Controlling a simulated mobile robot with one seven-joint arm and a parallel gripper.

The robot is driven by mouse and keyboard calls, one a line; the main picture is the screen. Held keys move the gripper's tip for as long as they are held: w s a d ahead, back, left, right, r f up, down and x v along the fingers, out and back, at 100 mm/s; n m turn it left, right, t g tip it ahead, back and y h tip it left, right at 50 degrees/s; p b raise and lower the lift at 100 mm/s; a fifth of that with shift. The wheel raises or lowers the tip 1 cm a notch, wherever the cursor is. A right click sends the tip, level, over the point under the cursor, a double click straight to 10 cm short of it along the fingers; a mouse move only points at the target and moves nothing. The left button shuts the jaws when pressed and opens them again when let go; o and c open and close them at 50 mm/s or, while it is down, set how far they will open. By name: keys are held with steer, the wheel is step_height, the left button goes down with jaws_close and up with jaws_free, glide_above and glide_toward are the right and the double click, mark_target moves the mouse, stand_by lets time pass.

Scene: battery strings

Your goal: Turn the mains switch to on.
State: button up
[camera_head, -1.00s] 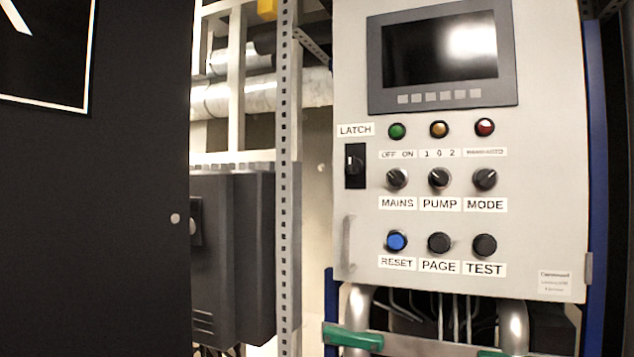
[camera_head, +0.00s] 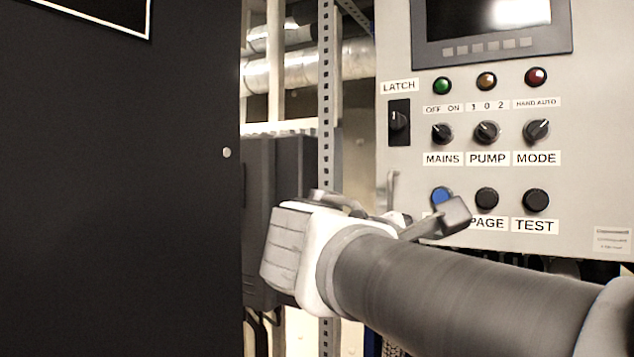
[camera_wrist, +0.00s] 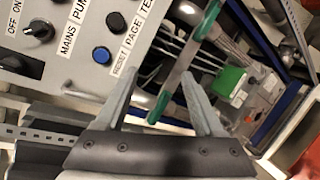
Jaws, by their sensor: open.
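The mains switch (camera_head: 441,132) is a round black knob on the grey control panel, above the MAINS label and below the OFF ON label. Its pale pointer leans left, toward OFF. In the wrist view the knob (camera_wrist: 38,30) is at the upper left, turned on its side with its labels. My gripper (camera_wrist: 159,80) is open and empty, its two grey fingers apart. It is away from the mains switch, which lies up and left of the fingers in the wrist view. In the head view my arm reaches in from the right, below the switch, partly covering the RESET label.
The pump knob (camera_head: 487,132) and mode knob (camera_head: 537,131) are right of mains. The latch switch (camera_head: 399,121) is left of it. The blue reset button (camera_head: 441,196) is below. A green-handled bar (camera_wrist: 181,82) crosses near my fingers. A dark cabinet (camera_head: 120,190) stands left.

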steer(key=w+a+r+n+t+h+b, duration=0.1)
steer(key=a+r+n+t+h, duration=0.1)
steer(key=a+r, duration=0.3)
steer(key=w+a+r+n+t+h+b, duration=0.1)
steer(key=w+a+r+t+h, duration=0.1)
steer(key=r, duration=0.5)
steer(key=p, duration=0.3)
glide_toward(438, 134)
steer(key=x, duration=0.9)
steer(key=shift+w+d, duration=0.15)
steer(key=shift+w, duration=0.05)
jaws_close()
